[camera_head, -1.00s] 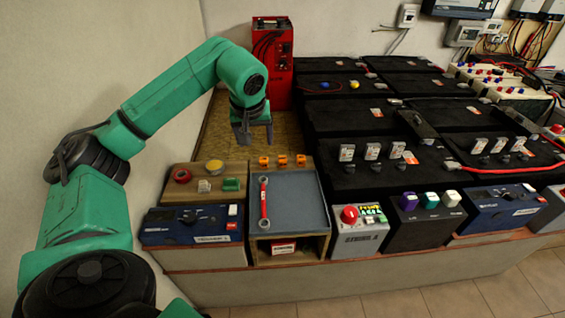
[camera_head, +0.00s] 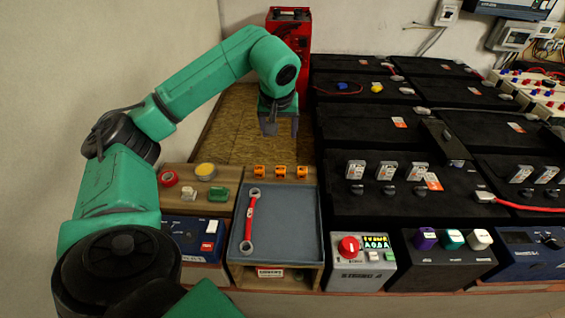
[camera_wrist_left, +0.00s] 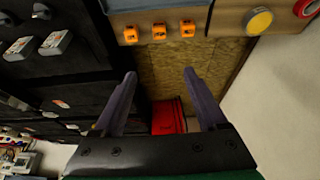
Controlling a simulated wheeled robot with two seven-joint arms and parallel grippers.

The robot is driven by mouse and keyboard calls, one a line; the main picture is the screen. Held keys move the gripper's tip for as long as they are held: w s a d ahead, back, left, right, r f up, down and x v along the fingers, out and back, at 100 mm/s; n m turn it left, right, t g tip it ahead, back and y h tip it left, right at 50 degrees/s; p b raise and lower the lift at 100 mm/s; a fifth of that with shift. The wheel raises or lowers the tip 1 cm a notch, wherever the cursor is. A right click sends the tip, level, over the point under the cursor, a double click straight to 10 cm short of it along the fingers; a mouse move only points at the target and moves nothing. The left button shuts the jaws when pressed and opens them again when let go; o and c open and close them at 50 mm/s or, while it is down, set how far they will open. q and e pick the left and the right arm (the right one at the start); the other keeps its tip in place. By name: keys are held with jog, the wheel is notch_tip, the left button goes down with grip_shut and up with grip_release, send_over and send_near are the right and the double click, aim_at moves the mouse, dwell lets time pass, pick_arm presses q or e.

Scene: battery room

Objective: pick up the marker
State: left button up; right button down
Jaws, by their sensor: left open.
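I cannot make out a marker in either view. My left gripper (camera_head: 281,130) is open and empty, pointing down above the bare chipboard (camera_head: 232,128) behind the orange clips (camera_head: 281,172). In the left wrist view its two fingers (camera_wrist_left: 159,76) stand apart, with chipboard and part of a red box (camera_wrist_left: 168,116) between and beyond them. A wrench with a red handle (camera_head: 252,220) lies in the grey-blue tray (camera_head: 290,225), well in front of the gripper. My right gripper is not in view.
Black batteries (camera_head: 365,128) fill the right side. The red box (camera_head: 290,30) stands at the back. A wooden board (camera_head: 222,173) holds yellow and red round pieces. Control boxes (camera_head: 362,262) line the front edge. A bare wall is at left.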

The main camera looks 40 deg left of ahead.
pick_arm(q)
jog(key=b, duration=0.5)
send_near(281, 169)
notch_tip(281, 169, up, 3)
jog(key=x, duration=0.4)
jog(key=b+x, duration=0.1)
jog(key=x, duration=0.8)
jog(key=shift+s+d+f, duration=0.15)
jog(key=shift+s+f, duration=0.1)
jog(key=shift+s, duration=0.1)
jog(key=shift+r, duration=0.1)
grip_shut()
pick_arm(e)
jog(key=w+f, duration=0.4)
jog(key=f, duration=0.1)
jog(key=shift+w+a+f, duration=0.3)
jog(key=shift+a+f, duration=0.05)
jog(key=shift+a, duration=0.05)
